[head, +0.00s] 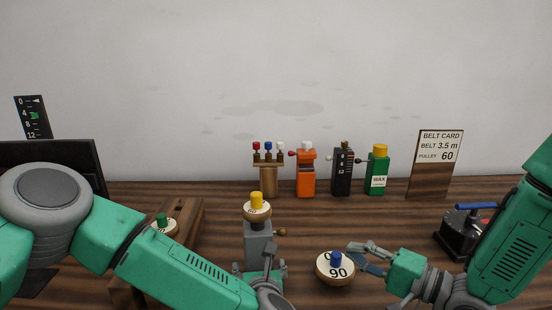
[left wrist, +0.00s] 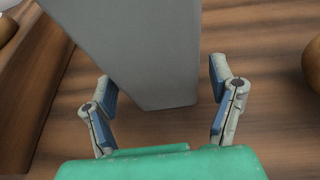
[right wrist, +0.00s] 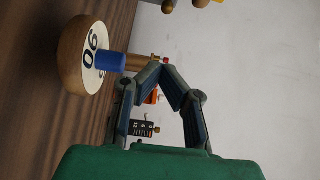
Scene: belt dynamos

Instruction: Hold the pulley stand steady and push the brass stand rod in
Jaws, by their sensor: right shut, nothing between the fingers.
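The grey pulley stand (head: 258,236) stands upright on the table, with a round pulley with a yellow knob (head: 257,205) on top. The brass stand rod (head: 281,232) sticks out of its right side, its round end showing. My left gripper (head: 262,268) is at the stand's lower part. In the left wrist view its open fingers (left wrist: 162,92) are on either side of the grey stand (left wrist: 150,60), with a gap on the right side. My right gripper (head: 358,256) is shut and empty, right of the rod and beside the blue-knobbed 90 pulley (head: 333,273).
A wooden rack with a green-knobbed pulley (head: 163,226) is left of the stand. Several small items, including an orange box (head: 306,174) and a green wax bottle (head: 378,172), stand behind. A belt card (head: 436,160) and a black device with a blue lever (head: 466,228) are at right.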

